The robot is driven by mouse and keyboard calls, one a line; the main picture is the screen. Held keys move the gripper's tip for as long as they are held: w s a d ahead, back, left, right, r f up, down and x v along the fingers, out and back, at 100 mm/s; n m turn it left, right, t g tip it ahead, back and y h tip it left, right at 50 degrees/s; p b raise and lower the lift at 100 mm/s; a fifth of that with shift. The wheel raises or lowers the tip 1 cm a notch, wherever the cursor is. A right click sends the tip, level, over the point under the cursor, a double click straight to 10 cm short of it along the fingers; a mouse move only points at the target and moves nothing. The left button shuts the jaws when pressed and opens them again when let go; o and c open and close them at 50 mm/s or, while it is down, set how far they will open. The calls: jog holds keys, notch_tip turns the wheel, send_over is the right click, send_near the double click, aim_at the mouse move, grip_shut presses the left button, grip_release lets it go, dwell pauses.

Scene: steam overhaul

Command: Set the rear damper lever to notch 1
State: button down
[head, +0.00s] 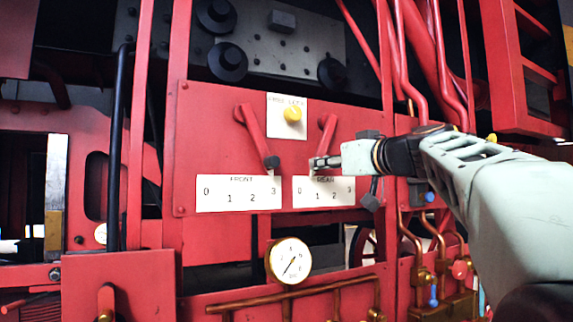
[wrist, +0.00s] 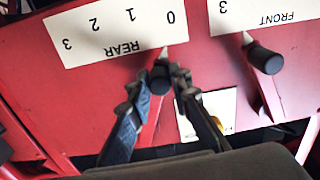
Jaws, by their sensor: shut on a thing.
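The rear damper lever (head: 325,135) is a red arm hanging from a pivot on the red panel, with a black knob (wrist: 160,78) at its lower end. My gripper (head: 316,163) reaches in from the right and is shut on that knob; the wrist view shows a finger on each side of it. The lever's pale pointer tip (wrist: 164,53) is at the 0 of the REAR scale plate (wrist: 105,30), which reads 0 to 3 and shows upside down there.
The front lever (head: 254,135), with a black knob, stands close on the left, near 3 on the FRONT plate (head: 238,196). A yellow button (head: 292,114) on a white plate sits between the levers. Pipes (head: 415,70) run beside my arm. A gauge (head: 289,261) is below.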

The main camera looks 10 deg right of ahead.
jog(key=d+n+b, duration=0.2)
jog(key=b, duration=0.1)
jog(key=w+d+n+b, duration=0.1)
jog(key=b, duration=0.1)
jog(key=shift+f, duration=0.35)
jog(key=c, duration=1.8)
grip_release()
jog(key=shift+d, duration=0.1)
jog(key=shift+o, duration=0.2)
